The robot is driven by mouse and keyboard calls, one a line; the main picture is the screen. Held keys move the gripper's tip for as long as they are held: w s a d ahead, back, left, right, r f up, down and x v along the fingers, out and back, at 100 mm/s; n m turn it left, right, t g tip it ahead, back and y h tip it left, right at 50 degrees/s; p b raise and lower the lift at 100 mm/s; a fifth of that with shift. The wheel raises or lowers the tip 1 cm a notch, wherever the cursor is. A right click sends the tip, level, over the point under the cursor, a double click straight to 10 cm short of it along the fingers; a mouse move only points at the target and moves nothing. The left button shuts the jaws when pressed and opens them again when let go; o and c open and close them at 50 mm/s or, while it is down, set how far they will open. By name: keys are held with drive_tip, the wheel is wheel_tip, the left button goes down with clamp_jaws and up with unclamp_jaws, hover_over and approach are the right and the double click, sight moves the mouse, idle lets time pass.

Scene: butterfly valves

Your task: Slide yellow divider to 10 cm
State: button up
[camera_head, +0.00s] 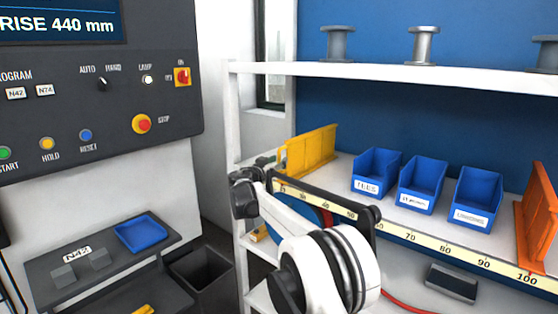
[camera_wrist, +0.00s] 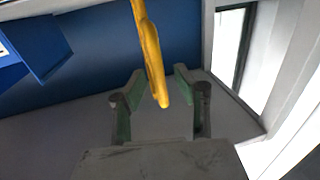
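The yellow divider (camera_head: 311,151) stands upright at the left end of the shelf, behind a ruler strip (camera_head: 445,248) along the front edge. Its exact reading is hidden by my arm. In the wrist view the divider's edge (camera_wrist: 150,50) reaches down between the two green-padded fingers of my gripper (camera_wrist: 159,80), with a visible gap on each side. My gripper is open around this edge and does not appear to touch it. In the head view my gripper (camera_head: 265,160) is partly hidden beside the divider's left end.
Three blue bins (camera_head: 376,174) stand on the shelf right of the divider, with some bare shelf between. An orange divider (camera_head: 538,235) stands at the right end. A white shelf post (camera_head: 236,120) is close left of my gripper. A control panel (camera_head: 100,90) is farther left.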

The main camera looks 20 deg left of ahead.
drive_tip(key=shift+w, duration=0.4)
clamp_jaws()
